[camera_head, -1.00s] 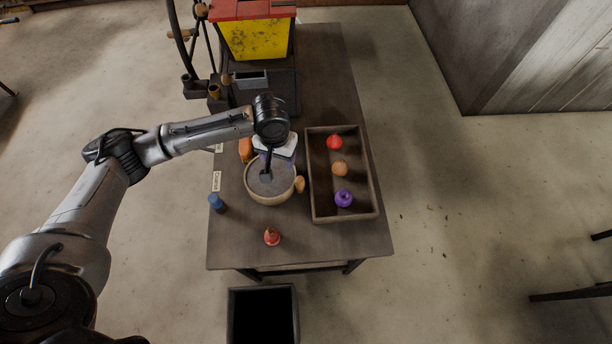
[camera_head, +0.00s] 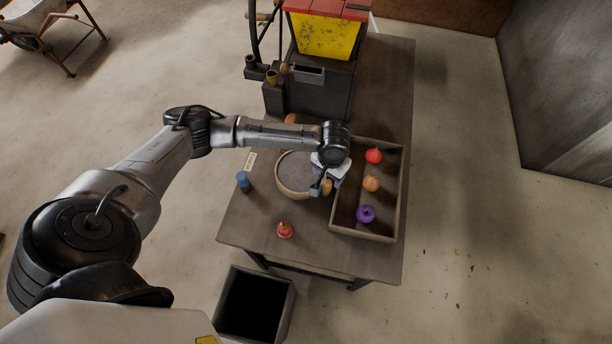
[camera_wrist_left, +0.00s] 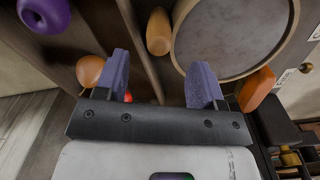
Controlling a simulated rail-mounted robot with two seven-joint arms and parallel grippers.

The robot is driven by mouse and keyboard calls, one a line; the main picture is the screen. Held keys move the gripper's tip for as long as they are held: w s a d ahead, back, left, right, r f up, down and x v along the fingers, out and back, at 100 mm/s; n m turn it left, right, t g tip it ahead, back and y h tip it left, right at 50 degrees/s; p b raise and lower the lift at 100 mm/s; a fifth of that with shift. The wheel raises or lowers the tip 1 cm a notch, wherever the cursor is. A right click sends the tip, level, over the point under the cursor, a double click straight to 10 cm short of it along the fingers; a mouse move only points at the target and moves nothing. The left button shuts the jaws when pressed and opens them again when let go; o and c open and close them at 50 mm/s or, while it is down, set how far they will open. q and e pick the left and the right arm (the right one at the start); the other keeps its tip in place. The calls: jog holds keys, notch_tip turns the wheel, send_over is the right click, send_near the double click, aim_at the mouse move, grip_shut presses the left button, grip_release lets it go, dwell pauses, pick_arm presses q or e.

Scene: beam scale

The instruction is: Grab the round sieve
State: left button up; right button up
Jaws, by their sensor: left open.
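The round sieve (camera_head: 294,174) lies on the table, with a pale wooden rim and a grey mesh. In the left wrist view the sieve (camera_wrist_left: 232,38) fills the upper right. My right gripper is out of view.
The wooden tray (camera_head: 398,200) right of the sieve holds a red, an orange and a purple piece. A blue piece (camera_head: 243,181) and a red piece (camera_head: 285,230) stand near the front. A dark machine with a yellow hopper (camera_head: 325,36) stands behind. A black bin (camera_head: 284,318) is on the floor.

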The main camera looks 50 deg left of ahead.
aim_at(328, 182)
pick_arm(q)
jog(key=shift+s+d+f, duration=0.1)
jog(key=shift+f, duration=2.55)
jog(key=shift+c, duration=0.2)
jog(key=c, duration=1)
jog(key=shift+c, duration=0.6)
jog(key=shift+r, duration=0.15)
